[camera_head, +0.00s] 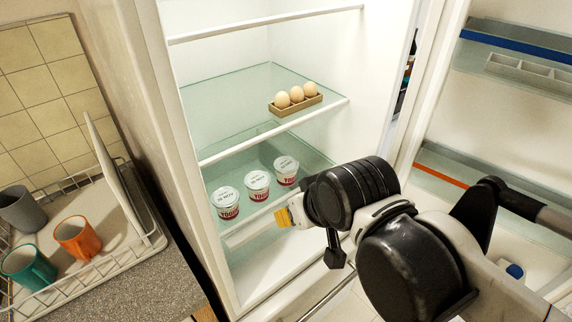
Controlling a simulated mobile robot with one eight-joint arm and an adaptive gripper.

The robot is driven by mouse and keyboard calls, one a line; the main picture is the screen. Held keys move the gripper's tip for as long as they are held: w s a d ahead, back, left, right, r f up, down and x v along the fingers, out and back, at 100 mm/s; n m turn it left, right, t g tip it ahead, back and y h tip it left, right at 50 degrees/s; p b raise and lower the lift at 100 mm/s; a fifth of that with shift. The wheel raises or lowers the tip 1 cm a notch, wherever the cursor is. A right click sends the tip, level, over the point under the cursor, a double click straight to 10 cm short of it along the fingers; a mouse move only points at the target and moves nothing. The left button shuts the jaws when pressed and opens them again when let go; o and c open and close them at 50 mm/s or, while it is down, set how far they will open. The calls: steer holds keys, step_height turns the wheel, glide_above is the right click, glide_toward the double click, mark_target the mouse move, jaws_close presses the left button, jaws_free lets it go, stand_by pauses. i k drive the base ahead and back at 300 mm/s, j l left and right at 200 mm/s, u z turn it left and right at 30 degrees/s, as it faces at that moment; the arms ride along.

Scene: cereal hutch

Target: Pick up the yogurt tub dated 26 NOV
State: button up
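Three white yogurt tubs with red lettering stand upright in a row on a glass fridge shelf: a left tub (227,203), a middle tub (258,186) and a right tub (286,171). Each lid carries dark print, too small for me to read surely, so I cannot tell which is dated 26 NOV. My gripper (300,222) is in front of the shelf, just below and right of the right tub, apart from the tubs as far as I can see. A yellow tip shows at its left. My wrist hides most of it, so its opening is unclear.
An egg holder with three eggs (296,104) sits on the shelf above (220,100). The fridge door (508,120) stands open at the right. A dish rack (147,232) with mugs and a plate is on the counter (150,290) at the left.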

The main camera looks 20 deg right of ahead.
mark_target(225, 199)
steer(key=k+l+z, duration=0.55)
steer(key=k+l, duration=0.3)
